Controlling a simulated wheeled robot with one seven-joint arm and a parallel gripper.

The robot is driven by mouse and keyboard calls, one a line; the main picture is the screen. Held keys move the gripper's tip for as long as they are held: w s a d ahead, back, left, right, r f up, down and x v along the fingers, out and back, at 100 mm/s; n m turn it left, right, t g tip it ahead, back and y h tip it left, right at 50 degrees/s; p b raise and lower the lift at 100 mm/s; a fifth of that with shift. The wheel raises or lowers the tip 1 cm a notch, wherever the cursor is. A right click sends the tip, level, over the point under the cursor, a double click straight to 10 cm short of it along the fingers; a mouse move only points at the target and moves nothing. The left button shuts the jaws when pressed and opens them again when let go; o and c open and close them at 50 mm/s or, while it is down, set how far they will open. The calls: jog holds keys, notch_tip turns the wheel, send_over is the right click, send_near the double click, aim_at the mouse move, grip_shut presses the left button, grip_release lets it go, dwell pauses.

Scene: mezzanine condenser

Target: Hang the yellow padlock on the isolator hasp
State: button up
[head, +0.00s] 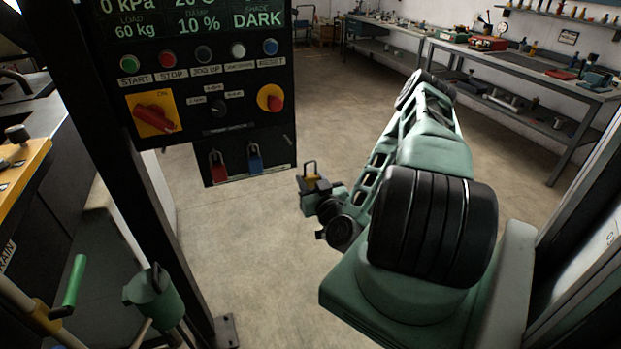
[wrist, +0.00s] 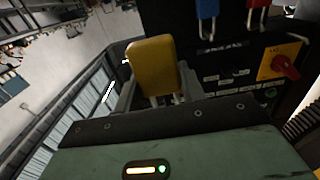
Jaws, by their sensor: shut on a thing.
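The yellow padlock (head: 311,182) is held in my gripper (head: 314,188), shackle up, in the open space right of and below the control panel. In the wrist view the padlock's yellow body (wrist: 153,66) stands between the two fingers of my gripper (wrist: 157,92), which are shut on it. The isolator (head: 155,114), a red rotary handle on a yellow plate, is at the panel's left; it also shows in the wrist view (wrist: 284,65). I cannot clearly make out its hasp. The padlock is apart from the panel.
A red padlock (head: 218,168) and a blue padlock (head: 255,160) hang on the panel's lower board. A dark post (head: 110,130) stands left of the panel. A green-handled lever (head: 75,282) is at lower left. The floor beyond my arm is clear, with workbenches (head: 520,72) behind.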

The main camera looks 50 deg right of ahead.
jog(key=p+v, duration=0.4)
jog(key=v, duration=0.3)
jog(key=shift+r, duration=0.25)
dwell(0.4)
jog(key=shift+w+a, duration=0.1)
dwell(0.9)
